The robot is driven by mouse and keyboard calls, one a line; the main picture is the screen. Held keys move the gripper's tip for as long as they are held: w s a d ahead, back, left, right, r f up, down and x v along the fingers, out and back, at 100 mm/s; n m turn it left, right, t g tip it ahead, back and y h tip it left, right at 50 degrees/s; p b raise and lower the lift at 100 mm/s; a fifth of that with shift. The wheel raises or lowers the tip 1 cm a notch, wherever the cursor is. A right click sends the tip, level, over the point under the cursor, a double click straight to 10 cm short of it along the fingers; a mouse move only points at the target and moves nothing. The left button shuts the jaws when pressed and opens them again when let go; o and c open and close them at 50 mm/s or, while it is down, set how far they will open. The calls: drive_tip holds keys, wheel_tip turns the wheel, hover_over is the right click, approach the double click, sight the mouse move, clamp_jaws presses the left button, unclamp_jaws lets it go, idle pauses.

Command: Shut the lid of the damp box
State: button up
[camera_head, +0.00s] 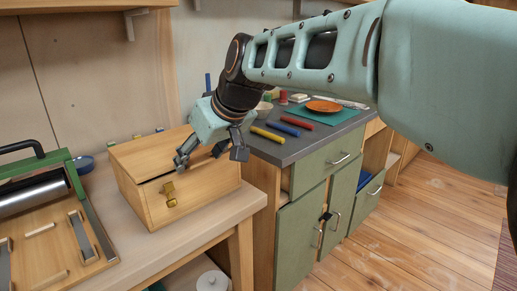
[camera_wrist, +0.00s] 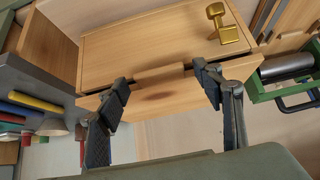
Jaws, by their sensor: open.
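The damp box (camera_head: 190,196) is a light wooden box with a brass latch (camera_head: 169,193) on its front, standing on the pale bench. Its lid (camera_head: 140,153) is down or nearly down; a dark line shows under its front edge. In the wrist view the box front (camera_wrist: 140,45), latch (camera_wrist: 228,24) and lid (camera_wrist: 150,98) show, with a dark gap between lid and front. My gripper (camera_head: 212,156) is open at the lid's front edge. In the wrist view its fingers (camera_wrist: 163,88) straddle a small wooden lip (camera_wrist: 160,73), with nothing clasped. Whether they touch the lid I cannot tell.
A green-framed press with a metal roller (camera_head: 32,196) stands left of the box. A grey-topped green cabinet (camera_head: 320,165) stands to the right, with coloured rods (camera_head: 283,128) and an orange plate (camera_head: 323,106) on top. A lidded white pot (camera_head: 213,283) sits below the bench.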

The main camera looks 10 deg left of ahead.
drive_tip(key=shift+r, duration=0.15)
wheel_tip(320, 180, up, 10)
idle(0.4)
